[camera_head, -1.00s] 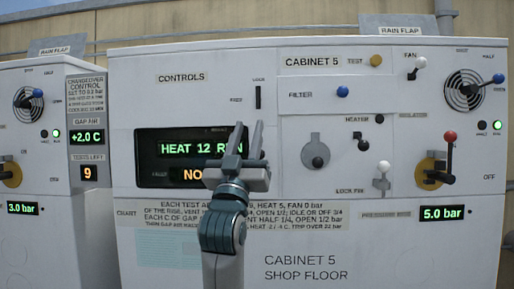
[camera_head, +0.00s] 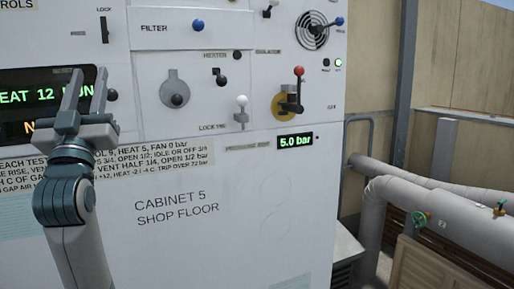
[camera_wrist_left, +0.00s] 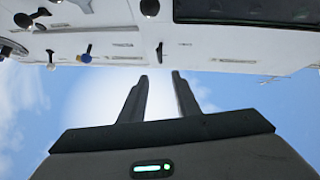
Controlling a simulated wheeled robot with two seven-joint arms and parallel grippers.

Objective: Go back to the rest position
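My left gripper (camera_head: 88,92) is in front of the controls display of cabinet 5 (camera_head: 270,215), pointing up, with its two fingers apart and nothing between them. In the left wrist view the gripper (camera_wrist_left: 160,78) also shows both fingers apart, with sky between them and the cabinet panel across the top. The display (camera_head: 48,98) is partly covered by the gripper and reads HEAT 12 RUN. My right gripper is not in either view.
The panel has a red-knobbed lever (camera_head: 298,78), a white-knobbed lever (camera_head: 241,108), a blue filter button (camera_head: 227,27) and a 5.0 bar readout (camera_head: 295,141). Large grey pipes (camera_head: 440,205) with a green valve wheel (camera_head: 419,219) lie right of the cabinet.

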